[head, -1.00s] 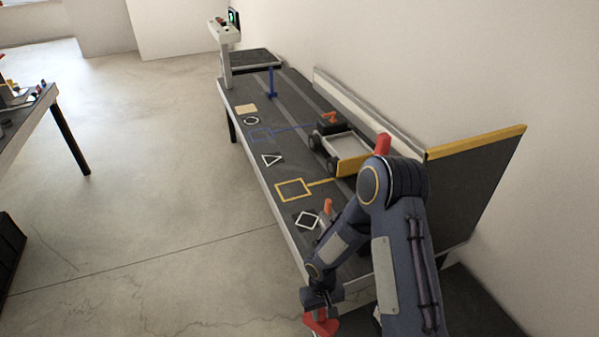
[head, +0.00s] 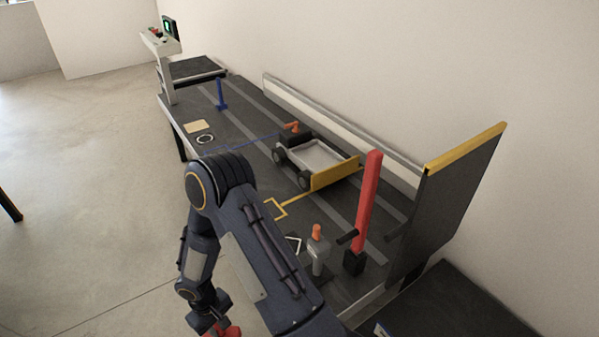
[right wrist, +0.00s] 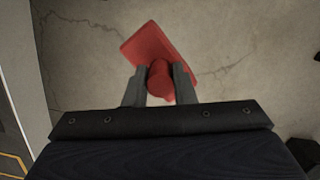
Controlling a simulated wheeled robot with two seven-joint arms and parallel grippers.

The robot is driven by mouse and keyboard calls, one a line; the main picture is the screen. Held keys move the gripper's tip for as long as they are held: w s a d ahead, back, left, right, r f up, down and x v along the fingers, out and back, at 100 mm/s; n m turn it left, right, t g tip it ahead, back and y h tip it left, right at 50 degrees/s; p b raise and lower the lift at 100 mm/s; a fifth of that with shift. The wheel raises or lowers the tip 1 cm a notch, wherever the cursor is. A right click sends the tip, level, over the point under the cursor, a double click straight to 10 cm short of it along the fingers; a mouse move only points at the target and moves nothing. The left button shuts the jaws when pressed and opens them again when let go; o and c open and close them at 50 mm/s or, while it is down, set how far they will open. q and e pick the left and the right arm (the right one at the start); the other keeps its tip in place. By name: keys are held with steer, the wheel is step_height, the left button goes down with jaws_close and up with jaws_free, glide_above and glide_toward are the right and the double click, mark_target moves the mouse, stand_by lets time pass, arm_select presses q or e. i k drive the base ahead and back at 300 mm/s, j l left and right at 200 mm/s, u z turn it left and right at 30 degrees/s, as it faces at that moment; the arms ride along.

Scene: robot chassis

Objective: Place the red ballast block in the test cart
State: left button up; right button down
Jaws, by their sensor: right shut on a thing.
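The red ballast block (right wrist: 143,47) shows in the right wrist view as a flat red plate with a round knob. My right gripper (right wrist: 159,82) is shut on the knob, one finger on each side, with concrete floor below. In the head view this gripper (head: 216,325) is at the bottom edge, left of the bench, and only a little of the red block (head: 233,332) shows. The test cart (head: 318,158) stands on the bench, with a light open tray, dark wheels and a yellow end plate. Its tray looks empty. My left gripper is out of view.
A tall red lever (head: 368,205) and an orange-topped grey post (head: 317,252) stand at the bench's near end. A dark panel with a yellow top (head: 455,205) rises at the right. A blue post (head: 220,95) stands farther back.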

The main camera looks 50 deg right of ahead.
mark_target(316, 166)
steer(key=i, duration=1.6)
steer(key=i+j+z, duration=0.1)
steer(key=i+z, duration=0.15)
steer(key=i, duration=0.3)
steer(key=i+j+z, duration=0.25)
steer(key=i, duration=0.25)
steer(key=i+l, duration=0.05)
steer(key=l, duration=0.05)
